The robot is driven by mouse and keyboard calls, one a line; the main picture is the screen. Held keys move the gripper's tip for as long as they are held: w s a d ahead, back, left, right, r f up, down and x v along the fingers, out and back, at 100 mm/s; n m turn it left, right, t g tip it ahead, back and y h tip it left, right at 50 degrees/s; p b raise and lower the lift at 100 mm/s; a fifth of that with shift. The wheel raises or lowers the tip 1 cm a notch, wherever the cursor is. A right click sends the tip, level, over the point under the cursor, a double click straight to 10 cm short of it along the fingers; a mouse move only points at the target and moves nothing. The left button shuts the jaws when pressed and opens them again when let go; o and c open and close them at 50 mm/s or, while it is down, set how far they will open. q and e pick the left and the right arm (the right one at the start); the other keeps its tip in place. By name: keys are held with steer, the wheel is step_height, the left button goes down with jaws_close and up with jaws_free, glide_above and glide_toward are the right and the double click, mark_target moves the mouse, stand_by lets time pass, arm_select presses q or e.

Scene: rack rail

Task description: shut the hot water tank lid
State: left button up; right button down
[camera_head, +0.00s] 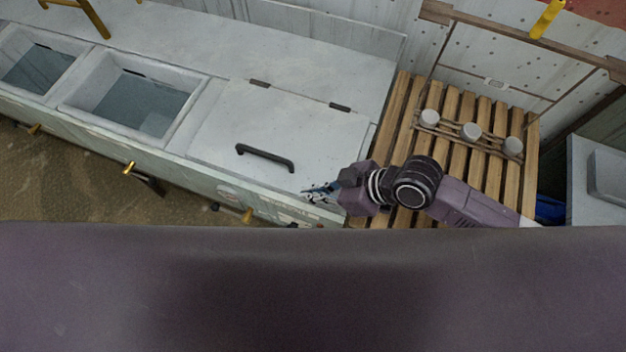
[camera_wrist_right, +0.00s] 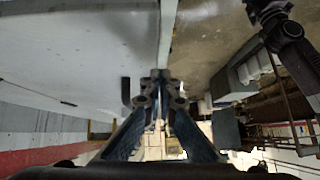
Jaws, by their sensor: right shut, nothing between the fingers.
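The hot water tank lid (camera_head: 262,125) is a pale flat panel with a black handle (camera_head: 265,157) and two dark hinges at its back edge. It lies flat over the right-hand compartment of the long tank unit (camera_head: 190,160), level with the top. My right gripper (camera_head: 308,193) is shut and empty at the front right corner of the lid; I cannot tell whether it touches. In the right wrist view its fingers (camera_wrist_right: 157,85) are together, beside a pale surface on the left. My left gripper is out of view.
Two open basins with water, a near one (camera_head: 140,98) and a far-left one (camera_head: 38,66), sit left of the lid. A slatted wooden rack (camera_head: 395,115) with round pale knobs stands to the right. Yellow taps (camera_head: 128,167) stick out along the front.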

step_height(320, 180, up, 2)
steer(key=shift+r+p, duration=0.15)
steer(key=shift+p, duration=0.35)
arm_select(q)
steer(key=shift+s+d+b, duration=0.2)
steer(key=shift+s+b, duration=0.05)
steer(key=shift+b, duration=0.85)
arm_select(e)
steer(key=v, duration=1)
steer(key=shift+s+a, duration=0.1)
steer(key=shift+s, duration=0.05)
